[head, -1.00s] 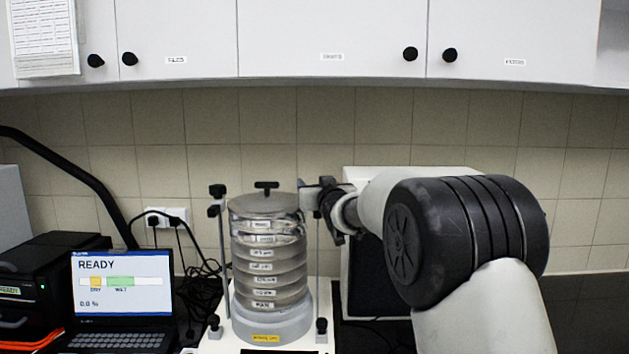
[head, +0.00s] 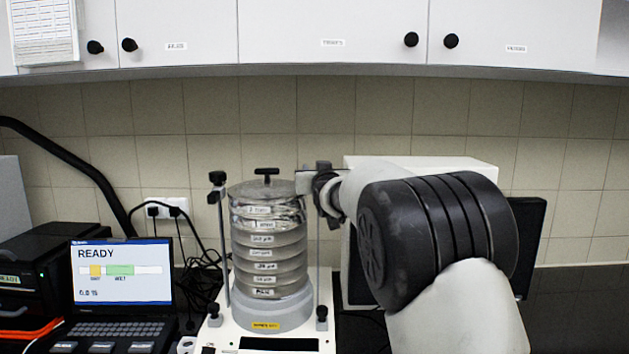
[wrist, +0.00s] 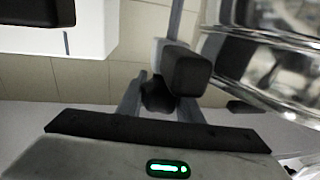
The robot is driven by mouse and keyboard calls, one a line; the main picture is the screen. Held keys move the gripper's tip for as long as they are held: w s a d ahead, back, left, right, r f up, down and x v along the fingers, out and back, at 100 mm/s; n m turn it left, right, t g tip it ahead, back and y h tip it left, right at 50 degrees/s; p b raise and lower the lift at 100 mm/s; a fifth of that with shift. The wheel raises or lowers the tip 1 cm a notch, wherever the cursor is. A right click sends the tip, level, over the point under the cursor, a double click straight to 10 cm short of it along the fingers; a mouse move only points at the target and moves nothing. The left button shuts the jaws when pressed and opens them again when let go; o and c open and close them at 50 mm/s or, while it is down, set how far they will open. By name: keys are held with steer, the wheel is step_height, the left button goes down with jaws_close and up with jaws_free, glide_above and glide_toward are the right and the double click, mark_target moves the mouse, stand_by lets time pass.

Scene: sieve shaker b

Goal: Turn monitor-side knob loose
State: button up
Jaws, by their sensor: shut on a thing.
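The sieve stack (head: 267,245) stands on the white shaker base between two upright rods. The right rod's upper black knob shows in the wrist view (wrist: 158,97) beside a black clamp block (wrist: 187,72). My gripper (head: 312,182) is at the top of this right rod, reaching in from the right. In the wrist view, its two grey fingers (wrist: 158,90) are closed around the knob's sides. My gripper hides most of this knob in the head view. The left rod's upper knob (head: 217,178) stands free.
A black T-handle (head: 266,172) tops the stack lid. A laptop (head: 122,275) reading READY stands at left with cables behind it. A white box (head: 470,172) and a dark monitor (head: 530,245) stand behind my arm. Wall cabinets (head: 333,25) hang above.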

steer(key=shift+f+m+h, duration=0.1)
steer(key=shift+m+h, duration=0.4)
steer(key=shift+h, duration=0.3)
steer(key=shift+d+m+h+p, duration=0.15)
steer(key=shift+m+h+p, duration=0.35)
steer(key=shift+p, duration=0.6)
steer(key=shift+d+h, duration=0.2)
steer(key=shift+h, duration=0.3)
steer(key=o, duration=1)
steer(key=shift+o, duration=0.2)
steer(key=s, duration=1.7)
steer(key=shift+s, duration=0.2)
